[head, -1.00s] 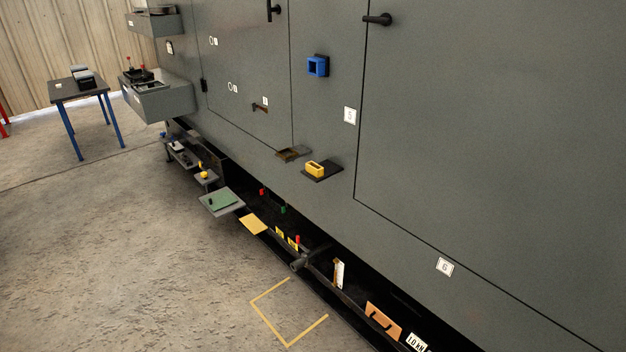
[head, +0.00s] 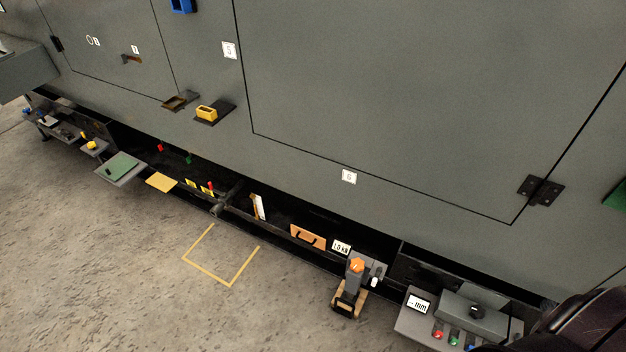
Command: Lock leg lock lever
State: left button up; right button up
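No part is clearly marked as the leg lock lever. A small grey upright unit with an orange knob (head: 356,265) on top stands low at the cabinet's bottom edge, on a light wooden-looking foot (head: 349,304). A short white-tipped lever (head: 375,281) is beside it on the right. I cannot tell which of these is the lock lever or how it is set. Neither gripper is in view. A dark rounded shape at the bottom right corner may be part of my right arm.
The grey cabinet wall (head: 400,110) fills the upper view. A grey control box (head: 474,317) with coloured buttons sits low at right. Concrete floor (head: 110,280) is clear at lower left.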

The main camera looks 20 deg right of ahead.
aim_at(380, 269)
jog(key=z, duration=1.25)
